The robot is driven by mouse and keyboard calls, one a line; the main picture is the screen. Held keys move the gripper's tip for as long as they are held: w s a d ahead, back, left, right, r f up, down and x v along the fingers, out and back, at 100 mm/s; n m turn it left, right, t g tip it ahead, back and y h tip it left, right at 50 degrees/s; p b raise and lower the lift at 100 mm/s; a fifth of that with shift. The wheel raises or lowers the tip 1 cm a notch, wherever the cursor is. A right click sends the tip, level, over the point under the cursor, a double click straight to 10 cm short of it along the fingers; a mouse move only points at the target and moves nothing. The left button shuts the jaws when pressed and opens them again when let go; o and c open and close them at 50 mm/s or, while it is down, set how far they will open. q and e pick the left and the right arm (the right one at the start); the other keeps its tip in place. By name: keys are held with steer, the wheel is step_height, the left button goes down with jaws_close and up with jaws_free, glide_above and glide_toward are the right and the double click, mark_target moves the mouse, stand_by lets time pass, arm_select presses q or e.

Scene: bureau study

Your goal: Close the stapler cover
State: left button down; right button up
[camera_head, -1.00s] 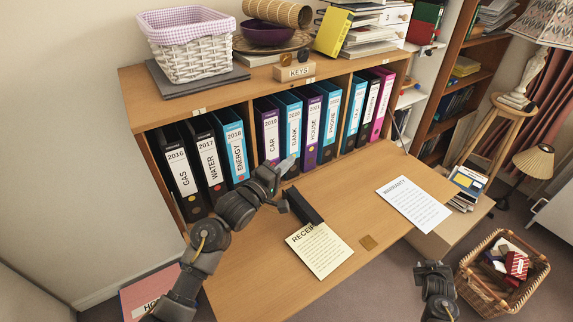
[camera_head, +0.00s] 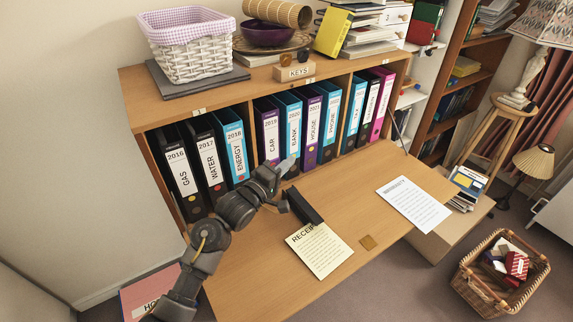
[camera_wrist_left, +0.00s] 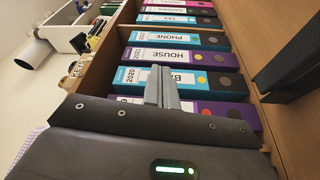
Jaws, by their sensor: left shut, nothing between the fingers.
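The stapler (camera_head: 306,208) is a long dark shape on the wooden desk flap, lying at the top edge of the receipt sheet. It also shows in the left wrist view (camera_wrist_left: 298,62), at the right edge and cut off. The angle of its cover is hard to tell. My left gripper (camera_head: 289,164) is above the flap, just behind and left of the stapler and in front of the binders. Its fingers, also in the left wrist view (camera_wrist_left: 161,88), are shut and empty, apart from the stapler. My right gripper is out of view.
A row of upright binders (camera_head: 268,135) fills the cubbies behind the flap. A receipt sheet (camera_head: 320,250) lies in front of the stapler, a warranty sheet (camera_head: 413,204) to the right. The flap (camera_head: 352,203) is bare between them. A wicker basket (camera_head: 500,275) stands on the floor at right.

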arm_select(q)
steer(key=shift+s+d+p, duration=0.2)
steer(key=shift+s+p, duration=0.1)
steer(key=shift+p, duration=0.4)
steer(key=shift+f, duration=0.1)
steer(key=b+v, duration=0.1)
steer(key=v, duration=0.9)
steer(key=shift+s+a, duration=0.3)
